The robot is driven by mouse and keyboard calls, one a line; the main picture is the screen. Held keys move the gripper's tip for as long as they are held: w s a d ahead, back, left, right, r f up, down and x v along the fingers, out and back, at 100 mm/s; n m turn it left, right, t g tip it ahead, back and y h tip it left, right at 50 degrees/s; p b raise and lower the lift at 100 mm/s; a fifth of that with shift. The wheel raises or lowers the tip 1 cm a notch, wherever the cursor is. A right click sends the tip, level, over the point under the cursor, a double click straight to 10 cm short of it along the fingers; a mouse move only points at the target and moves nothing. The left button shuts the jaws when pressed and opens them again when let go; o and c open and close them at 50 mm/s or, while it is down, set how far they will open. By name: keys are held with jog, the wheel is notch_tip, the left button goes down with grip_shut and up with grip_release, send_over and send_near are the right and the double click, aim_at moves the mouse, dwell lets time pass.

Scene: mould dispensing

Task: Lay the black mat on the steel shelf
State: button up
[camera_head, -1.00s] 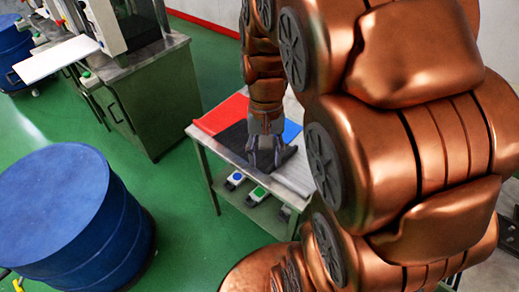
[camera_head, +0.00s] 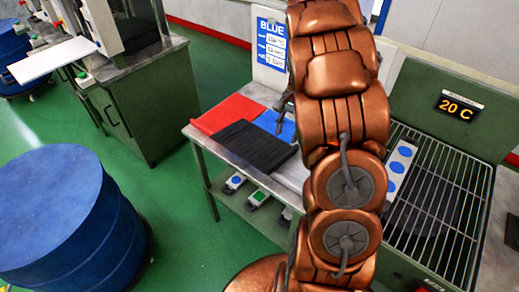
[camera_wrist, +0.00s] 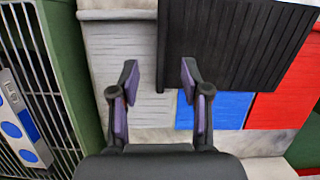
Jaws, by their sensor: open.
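The black mat (camera_head: 255,146) is ribbed and lies flat on the steel table (camera_head: 206,152), overlapping parts of the red mat (camera_head: 222,112) and blue mat (camera_head: 277,125). In the wrist view the black mat (camera_wrist: 235,40) fills the upper middle and right. My gripper (camera_wrist: 160,77) is open and empty. Its left finger is over a light grey ribbed mat (camera_wrist: 118,50), its right finger by the black mat's lower left corner. In the head view my arm hides most of the gripper. Which surface is the steel shelf is unclear; the table has a lower shelf (camera_head: 236,203).
Small devices with coloured buttons sit on the lower shelf. A wire rack (camera_head: 455,180) in a green unit with a "20 C" display (camera_head: 460,106) stands right. A "BLUE" sign (camera_head: 270,45) stands behind the table. A blue drum (camera_head: 60,220) stands front left; green floor between is clear.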

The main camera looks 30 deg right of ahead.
aim_at(284, 156)
jog(key=d+f, duration=0.2)
jog(key=f, duration=0.1)
jog(key=shift+w+d+m, duration=0.15)
jog(key=shift+w+m, duration=0.25)
jog(key=shift+p+x, duration=0.3)
jog(key=shift+x, duration=0.8)
jog(key=p+x, duration=0.1)
jog(key=x, duration=0.1)
jog(key=a+p+x, duration=0.1)
jog(key=x, duration=0.1)
jog(key=shift+s, duration=0.2)
jog(key=shift+f, duration=0.45)
grip_shut()
